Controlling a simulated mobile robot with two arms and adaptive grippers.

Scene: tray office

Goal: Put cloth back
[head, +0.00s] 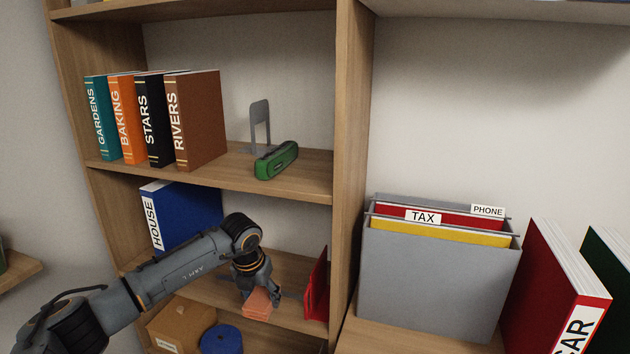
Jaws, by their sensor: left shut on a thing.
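The cloth (257,305) appears as a small folded salmon-orange piece at the lower middle of the head view. My left gripper (258,290) reaches in from the left and points down, shut on the cloth. The cloth is at the lower shelf (290,312); I cannot tell whether it touches the board. The fingers partly hide its top. My right gripper is not in view.
A red upright object (317,288) stands close right of the cloth, near the divider (352,150). A blue HOUSE binder (182,212) stands behind my left arm. Below are a cardboard box (180,325) and a blue round object (221,339). A grey file box (430,280) stands right.

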